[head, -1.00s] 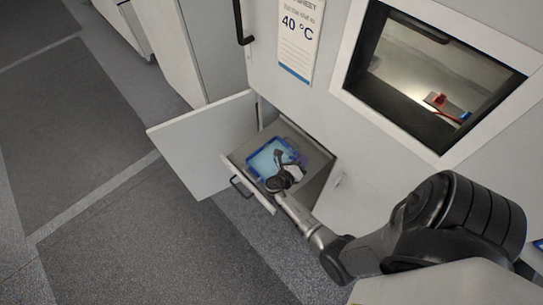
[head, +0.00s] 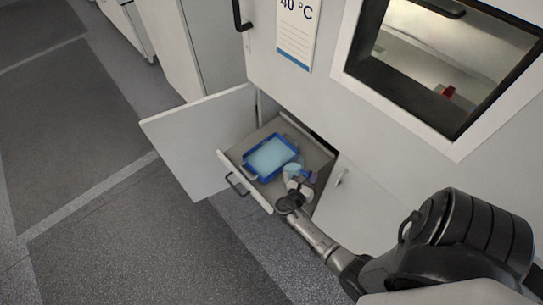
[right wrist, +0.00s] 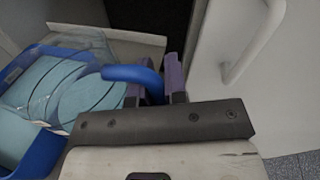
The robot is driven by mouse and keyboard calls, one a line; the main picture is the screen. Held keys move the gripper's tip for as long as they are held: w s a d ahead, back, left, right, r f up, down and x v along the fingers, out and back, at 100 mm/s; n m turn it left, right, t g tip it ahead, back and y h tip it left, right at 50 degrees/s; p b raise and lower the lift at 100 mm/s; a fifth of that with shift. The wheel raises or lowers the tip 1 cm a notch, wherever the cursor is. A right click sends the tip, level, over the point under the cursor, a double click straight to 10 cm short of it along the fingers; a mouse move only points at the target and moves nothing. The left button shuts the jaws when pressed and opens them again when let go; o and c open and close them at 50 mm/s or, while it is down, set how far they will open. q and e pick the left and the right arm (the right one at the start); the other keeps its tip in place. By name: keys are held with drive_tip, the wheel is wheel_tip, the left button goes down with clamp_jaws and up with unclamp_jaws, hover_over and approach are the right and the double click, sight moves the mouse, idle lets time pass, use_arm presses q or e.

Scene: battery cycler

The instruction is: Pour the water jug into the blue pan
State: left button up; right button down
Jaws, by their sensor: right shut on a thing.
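The blue pan (head: 281,168) sits in the pulled-out drawer and holds pale blue liquid. Its blue wall also shows at the left of the right wrist view (right wrist: 45,160). The clear water jug (head: 293,170) is beside the pan on its right, with pale blue showing in its round top. My right gripper (head: 299,190) is shut on the jug's blue handle (right wrist: 130,74). In the right wrist view the clear jug body (right wrist: 85,88) overlaps the pan. I cannot tell whether the jug touches the drawer floor. My left gripper is not in view.
The open drawer (head: 318,160) has bare floor right of the pan. Its front panel carries a dark handle (head: 237,184). An open cabinet door (head: 190,145) stands to the left. A windowed chamber (head: 440,70) is above right, with a red item inside.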

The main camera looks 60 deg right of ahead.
use_arm(q)
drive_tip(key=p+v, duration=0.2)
drive_tip(key=p, duration=0.1)
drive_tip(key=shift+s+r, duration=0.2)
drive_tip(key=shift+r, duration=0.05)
use_arm(e)
drive_tip(key=s+r+m, duration=0.2)
drive_tip(key=r, duration=0.1)
drive_tip(key=shift+s+a+r+m+h, duration=0.15)
drive_tip(key=shift+r+m+h, duration=0.1)
drive_tip(key=shift+m+h, duration=0.05)
idle(0.3)
